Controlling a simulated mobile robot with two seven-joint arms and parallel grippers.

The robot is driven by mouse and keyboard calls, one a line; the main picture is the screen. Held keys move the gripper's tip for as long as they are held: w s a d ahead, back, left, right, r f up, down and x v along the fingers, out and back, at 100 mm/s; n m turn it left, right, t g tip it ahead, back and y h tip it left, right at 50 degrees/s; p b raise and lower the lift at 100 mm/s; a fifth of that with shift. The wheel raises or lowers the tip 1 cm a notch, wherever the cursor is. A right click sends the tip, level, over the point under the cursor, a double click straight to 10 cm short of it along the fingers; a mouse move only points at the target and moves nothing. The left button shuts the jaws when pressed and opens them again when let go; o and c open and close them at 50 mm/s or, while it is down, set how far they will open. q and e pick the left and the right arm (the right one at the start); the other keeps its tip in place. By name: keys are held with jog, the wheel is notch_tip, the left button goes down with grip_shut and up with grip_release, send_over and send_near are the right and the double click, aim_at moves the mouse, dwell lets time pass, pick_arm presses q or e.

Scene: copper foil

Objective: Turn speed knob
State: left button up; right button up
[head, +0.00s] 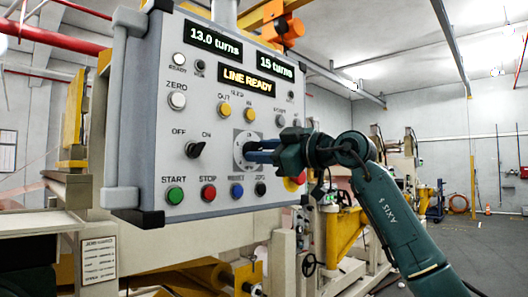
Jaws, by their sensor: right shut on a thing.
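The grey control panel (215,120) faces me in the head view, with displays reading "13.0 turns", "15 turns" and "LINE READY". My right gripper (254,151) comes in from the right and is shut on the knob. Its blue fingers and dark body hide most of the knob and its markings, so I cannot read its setting. My left gripper is not in view.
An OFF/ON switch (196,149) is left of the dial. START (175,195), STOP (209,193) and other buttons line the panel's bottom. A red and yellow button (294,183) sits close under my gripper. Open floor (470,240) lies to the right.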

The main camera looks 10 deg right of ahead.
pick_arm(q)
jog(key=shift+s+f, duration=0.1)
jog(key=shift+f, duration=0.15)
pick_arm(e)
jog(key=o, duration=1)
jog(key=shift+d, duration=0.1)
pick_arm(q)
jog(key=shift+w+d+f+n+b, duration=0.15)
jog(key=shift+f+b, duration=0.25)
jog(key=shift+b, duration=0.5)
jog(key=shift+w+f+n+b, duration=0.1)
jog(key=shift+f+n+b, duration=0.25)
jog(key=shift+b, duration=0.5)
pick_arm(e)
jog(key=v, duration=1.3)
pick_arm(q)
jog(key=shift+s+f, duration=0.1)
